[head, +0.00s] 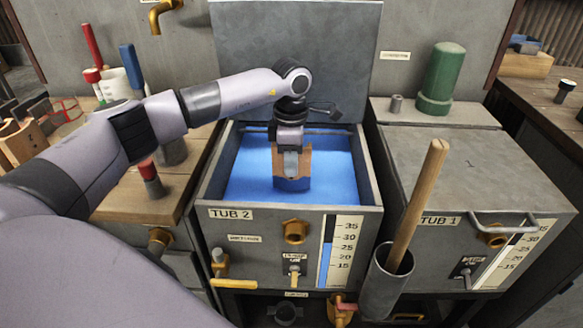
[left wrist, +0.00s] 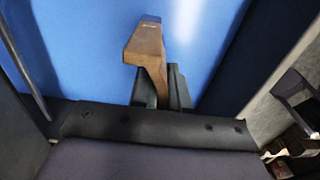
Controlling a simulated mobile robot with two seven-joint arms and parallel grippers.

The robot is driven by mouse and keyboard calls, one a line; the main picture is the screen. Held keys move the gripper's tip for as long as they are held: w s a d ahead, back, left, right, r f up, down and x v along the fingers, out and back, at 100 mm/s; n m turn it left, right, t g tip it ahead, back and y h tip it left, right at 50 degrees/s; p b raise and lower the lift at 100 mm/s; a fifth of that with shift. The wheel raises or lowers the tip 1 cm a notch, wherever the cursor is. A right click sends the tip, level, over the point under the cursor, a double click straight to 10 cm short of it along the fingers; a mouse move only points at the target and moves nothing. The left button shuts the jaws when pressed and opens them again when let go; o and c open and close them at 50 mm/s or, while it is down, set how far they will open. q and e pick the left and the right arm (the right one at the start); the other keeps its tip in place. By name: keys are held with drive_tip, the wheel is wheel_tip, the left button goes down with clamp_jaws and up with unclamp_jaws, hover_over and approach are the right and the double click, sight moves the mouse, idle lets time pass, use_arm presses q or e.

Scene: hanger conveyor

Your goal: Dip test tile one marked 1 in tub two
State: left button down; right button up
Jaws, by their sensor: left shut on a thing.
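Tub 2 (head: 232,214) stands open in the middle of the head view, holding bright blue liquid (head: 240,170); the liquid also fills much of the left wrist view (left wrist: 80,50). My left gripper (head: 291,160) reaches down over the tub, shut on a brown test tile (head: 306,160). The tile's lower end looks dark blue; I cannot tell whether it is coated or under the surface. In the left wrist view the tile (left wrist: 148,45) sticks out from the fingers (left wrist: 163,90). I cannot read its mark. My right gripper is out of view.
The raised lid (head: 295,55) stands behind tub 2. Tub 1 (head: 470,170) at right is closed, with a green cylinder (head: 441,78) behind it. A wooden handle (head: 418,200) rises from a grey holder (head: 385,285) in front. A wooden bench (head: 125,200) with tools is at left.

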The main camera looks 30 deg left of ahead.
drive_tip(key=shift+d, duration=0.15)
use_arm(q)
wheel_tip(320, 180, up, 3)
drive_tip(key=shift+f+p, duration=0.1)
drive_tip(key=shift+p, duration=1.05)
wheel_tip(320, 180, up, 3)
drive_tip(key=shift+f+p, duration=0.2)
drive_tip(key=shift+p, duration=0.8)
drive_tip(key=shift+r+p, duration=0.65)
drive_tip(key=shift+r, duration=0.2)
drive_tip(key=shift+r+p, duration=1.9)
drive_tip(key=shift+r, duration=0.65)
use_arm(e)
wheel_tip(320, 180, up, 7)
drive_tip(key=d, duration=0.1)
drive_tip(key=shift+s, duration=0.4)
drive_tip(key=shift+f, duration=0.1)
